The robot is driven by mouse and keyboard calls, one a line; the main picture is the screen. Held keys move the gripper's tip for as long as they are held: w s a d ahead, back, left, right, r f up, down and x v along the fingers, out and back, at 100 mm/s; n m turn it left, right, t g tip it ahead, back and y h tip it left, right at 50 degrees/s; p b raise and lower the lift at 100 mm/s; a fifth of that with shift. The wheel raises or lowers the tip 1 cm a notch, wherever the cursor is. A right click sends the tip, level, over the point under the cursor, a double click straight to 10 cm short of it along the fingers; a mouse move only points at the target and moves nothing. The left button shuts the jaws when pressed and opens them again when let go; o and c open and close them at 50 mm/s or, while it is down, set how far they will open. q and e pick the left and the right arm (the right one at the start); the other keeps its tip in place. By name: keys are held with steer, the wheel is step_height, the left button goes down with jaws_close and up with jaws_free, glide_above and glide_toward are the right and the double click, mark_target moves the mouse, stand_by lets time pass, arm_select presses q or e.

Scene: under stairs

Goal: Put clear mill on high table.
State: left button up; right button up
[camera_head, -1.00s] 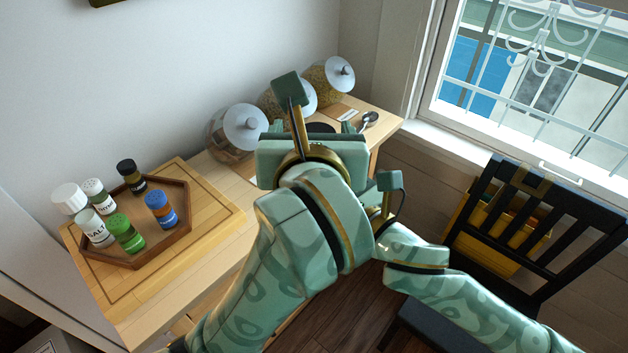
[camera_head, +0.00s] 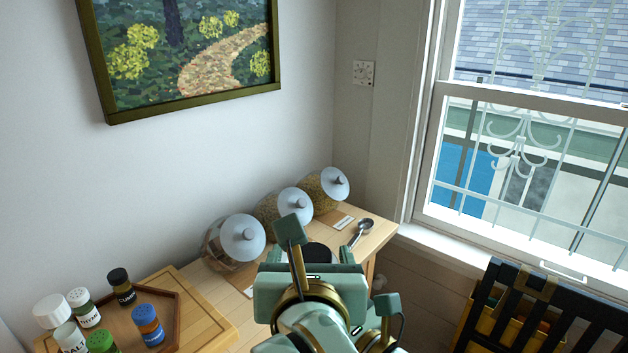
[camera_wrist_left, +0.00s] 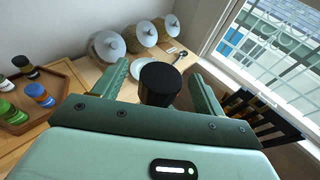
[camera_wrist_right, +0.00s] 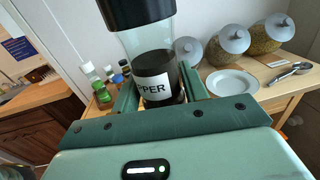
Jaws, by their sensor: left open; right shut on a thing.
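The clear mill (camera_wrist_right: 150,60) has a see-through body, black ends and a label reading "PPER". My right gripper (camera_wrist_right: 158,90) is shut on it and holds it upright. In the head view only its black top (camera_head: 318,252) shows, behind my left gripper (camera_head: 306,262). In the left wrist view the black top (camera_wrist_left: 160,82) stands between the spread fingers of my left gripper (camera_wrist_left: 160,88), with gaps on both sides. A light wooden table (camera_head: 378,237) runs along the wall behind; whether this is the high table, I cannot tell.
Three lidded glass jars (camera_head: 238,245), a white plate (camera_wrist_right: 232,84) and a spoon (camera_head: 361,232) occupy the table. A hexagonal tray (camera_head: 172,300) with several shakers sits on a board at left. A black chair (camera_head: 540,315) stands by the window at right.

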mark_target(314, 250)
arm_select(q)
steer(key=w, duration=0.1)
steer(key=w+f, duration=0.1)
steer(key=w+d, duration=0.1)
steer(key=shift+w+f, duration=0.2)
steer(key=shift+f, duration=0.05)
steer(key=shift+a, duration=0.15)
arm_select(e)
steer(key=v, duration=0.9)
steer(key=shift+s, duration=0.1)
jaws_close()
arm_select(q)
steer(key=shift+w+a, duration=0.1)
arm_select(e)
steer(key=shift+v, duration=0.8)
steer(key=shift+a+r, duration=0.1)
